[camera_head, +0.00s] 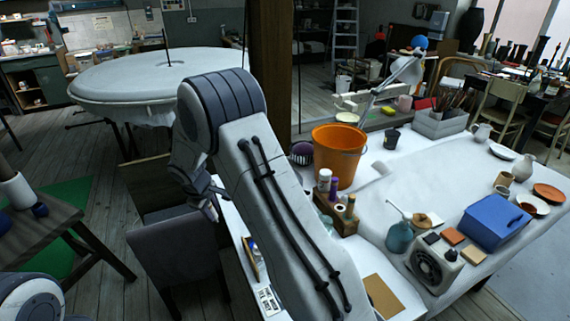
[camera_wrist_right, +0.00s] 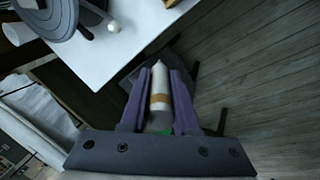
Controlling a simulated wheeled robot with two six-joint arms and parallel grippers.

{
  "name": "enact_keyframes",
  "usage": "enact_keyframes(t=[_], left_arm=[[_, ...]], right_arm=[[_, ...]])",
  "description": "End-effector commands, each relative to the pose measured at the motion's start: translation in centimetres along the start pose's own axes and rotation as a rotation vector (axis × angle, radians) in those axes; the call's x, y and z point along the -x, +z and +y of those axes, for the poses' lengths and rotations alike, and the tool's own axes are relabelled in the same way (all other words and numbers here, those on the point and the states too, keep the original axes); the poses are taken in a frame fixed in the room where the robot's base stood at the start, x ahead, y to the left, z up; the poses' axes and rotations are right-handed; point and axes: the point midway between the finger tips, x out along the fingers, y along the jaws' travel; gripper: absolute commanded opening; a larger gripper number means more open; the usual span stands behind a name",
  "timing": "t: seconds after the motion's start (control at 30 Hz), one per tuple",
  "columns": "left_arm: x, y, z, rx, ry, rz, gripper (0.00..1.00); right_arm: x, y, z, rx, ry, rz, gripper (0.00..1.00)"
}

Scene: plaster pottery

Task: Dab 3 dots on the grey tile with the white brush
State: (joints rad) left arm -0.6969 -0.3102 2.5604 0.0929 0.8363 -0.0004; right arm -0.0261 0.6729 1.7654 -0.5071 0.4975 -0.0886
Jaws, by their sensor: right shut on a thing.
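My right gripper (camera_head: 211,207) hangs past the left edge of the white table, partly hidden by my right arm. In the right wrist view its purple fingers (camera_wrist_right: 160,75) are closed on a pale, tapered stick with a tan band, which looks like the white brush (camera_wrist_right: 160,80). The brush is held clear of the table, over the dark chair and floor. I cannot make out a grey tile for certain. Small dark, orange and tan squares lie by the blue box, the dark one (camera_head: 432,238) nearest the grey device. My left gripper is not in view.
The white table (camera_head: 385,195) carries an orange bucket (camera_head: 338,155), a wooden caddy of bottles (camera_head: 338,214), a blue box (camera_head: 494,221) and a teal bottle (camera_head: 399,238). A dark chair (camera_head: 172,245) stands below my right gripper. My arm hides part of the near table.

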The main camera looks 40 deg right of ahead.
Motion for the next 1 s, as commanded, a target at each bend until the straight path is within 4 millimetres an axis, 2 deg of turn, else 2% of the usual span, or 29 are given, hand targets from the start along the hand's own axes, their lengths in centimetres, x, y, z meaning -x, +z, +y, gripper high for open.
enact_keyframes(t=[0.03,0.2,0.4,0.7,0.83,1.0], left_arm=[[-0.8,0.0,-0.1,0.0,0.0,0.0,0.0],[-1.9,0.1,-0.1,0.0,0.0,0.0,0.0],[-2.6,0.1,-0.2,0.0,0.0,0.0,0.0],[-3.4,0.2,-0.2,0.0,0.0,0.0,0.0],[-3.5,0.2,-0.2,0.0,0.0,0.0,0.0],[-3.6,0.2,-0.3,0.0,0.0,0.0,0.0]], right_arm=[[-1.2,0.7,3.3,0.051,0.031,0.017,0.0],[-2.7,3.3,12.4,0.255,0.119,0.092,0.0],[-3.4,6.3,19.0,0.386,0.181,0.155,0.0],[-3.6,10.3,25.1,0.499,0.239,0.215,0.0],[-3.6,11.4,26.6,0.528,0.252,0.231,0.0],[-3.6,11.8,27.1,0.546,0.258,0.24,0.0]])
